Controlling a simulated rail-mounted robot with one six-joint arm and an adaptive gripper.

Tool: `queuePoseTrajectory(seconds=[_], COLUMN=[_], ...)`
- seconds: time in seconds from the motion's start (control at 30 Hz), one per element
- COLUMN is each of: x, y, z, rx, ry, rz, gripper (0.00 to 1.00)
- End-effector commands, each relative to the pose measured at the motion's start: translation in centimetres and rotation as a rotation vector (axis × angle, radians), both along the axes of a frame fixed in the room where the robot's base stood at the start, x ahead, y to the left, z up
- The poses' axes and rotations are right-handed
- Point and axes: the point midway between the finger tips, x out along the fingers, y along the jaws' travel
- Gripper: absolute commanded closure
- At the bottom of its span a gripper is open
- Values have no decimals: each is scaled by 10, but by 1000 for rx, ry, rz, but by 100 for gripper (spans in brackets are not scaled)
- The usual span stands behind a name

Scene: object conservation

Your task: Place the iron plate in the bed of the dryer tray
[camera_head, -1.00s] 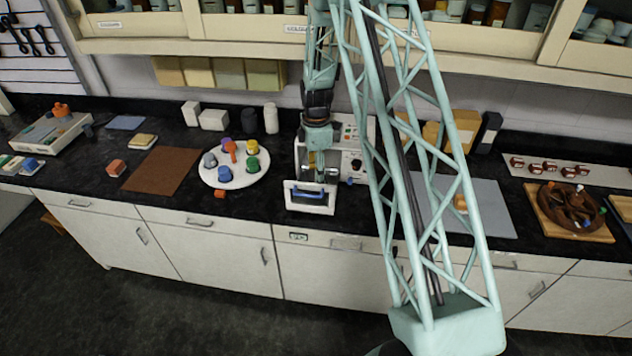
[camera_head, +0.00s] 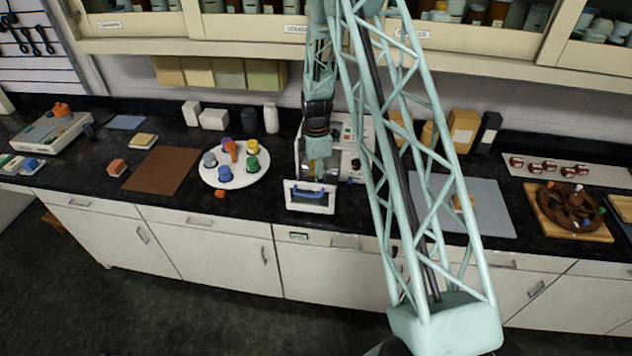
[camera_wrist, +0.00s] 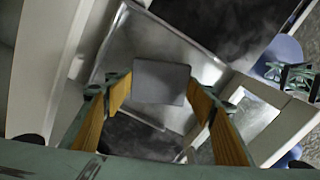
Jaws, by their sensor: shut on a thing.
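The dryer is a white box-shaped appliance (camera_head: 343,135) with its front door (camera_head: 310,197) swung down and a blue handle on it. My gripper (camera_head: 319,168) reaches down into the dryer's front opening from above. In the wrist view its yellow-padded fingers (camera_wrist: 160,92) are shut on the iron plate (camera_wrist: 160,82), a flat grey square. The plate is held over the dryer tray, a pale metal tray with a raised rim (camera_wrist: 180,36). I cannot tell whether the plate touches the tray bed. The plate is hidden in the head view.
A round white stand (camera_head: 240,178) with coloured caps is left of the dryer. A brown mat (camera_head: 160,171) lies further left and a grey mat (camera_head: 490,208) to the right. Cabinets (camera_head: 250,28) hang above.

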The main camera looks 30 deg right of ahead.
Motion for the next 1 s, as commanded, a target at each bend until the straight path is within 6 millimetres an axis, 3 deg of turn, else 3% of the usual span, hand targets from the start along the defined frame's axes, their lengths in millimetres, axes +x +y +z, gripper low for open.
queuePoseTrajectory(seconds=[0.07,0.1,0.13,0.67,1.0], x=[0,0,0,0,0], y=[0,0,0,0,0], z=[-1,-2,-2,2,24], rx=[0,0,0,0,0], ry=[-1,0,0,0,-1], rz=[0,0,0,0,0], gripper=[74,47,44,44,44])
